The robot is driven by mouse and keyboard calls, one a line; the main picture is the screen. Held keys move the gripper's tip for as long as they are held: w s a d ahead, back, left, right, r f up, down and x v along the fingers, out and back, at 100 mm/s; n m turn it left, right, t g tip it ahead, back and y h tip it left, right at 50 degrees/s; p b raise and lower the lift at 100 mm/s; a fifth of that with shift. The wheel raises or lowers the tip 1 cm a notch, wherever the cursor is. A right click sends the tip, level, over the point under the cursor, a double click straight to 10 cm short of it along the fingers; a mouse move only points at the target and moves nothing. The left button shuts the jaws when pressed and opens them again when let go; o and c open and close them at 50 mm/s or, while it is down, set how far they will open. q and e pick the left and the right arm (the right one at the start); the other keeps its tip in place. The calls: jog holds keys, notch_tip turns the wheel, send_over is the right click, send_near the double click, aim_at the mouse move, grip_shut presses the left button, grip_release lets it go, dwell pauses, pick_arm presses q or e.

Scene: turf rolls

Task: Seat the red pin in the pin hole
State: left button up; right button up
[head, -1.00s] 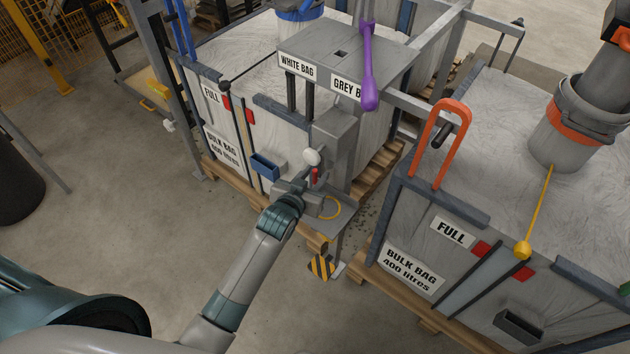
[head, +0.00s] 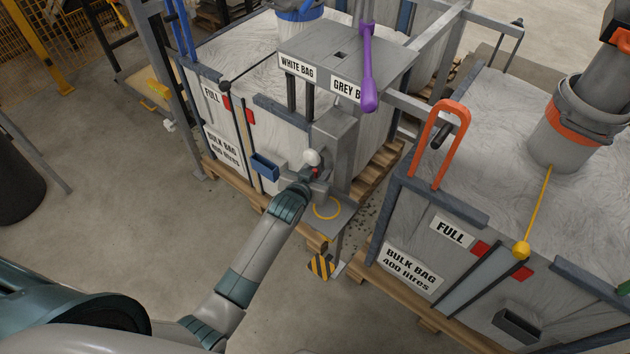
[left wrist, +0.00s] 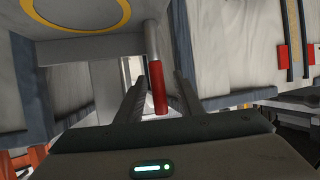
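The red pin (head: 316,171) stands at the grey post, just below a white ball knob (head: 312,158). In the left wrist view the pin (left wrist: 158,88) shows a red part and a grey metal part. My left gripper (head: 319,183) is at the pin, partly hidden by my wrist in the head view. In the left wrist view its two fingers (left wrist: 160,90) are apart on either side of the pin, with a gap visible to the pin's left. I cannot make out the pin hole. My right gripper is out of view.
A grey plate with a yellow ring (head: 327,209) lies beside the gripper. A blue tray (head: 265,167) is at its left. Bulk bags on pallets stand behind and at the right (head: 480,220). The floor at left is open.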

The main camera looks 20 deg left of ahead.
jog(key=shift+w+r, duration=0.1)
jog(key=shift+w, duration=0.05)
pick_arm(q)
grip_shut()
jog(key=shift+r, duration=0.15)
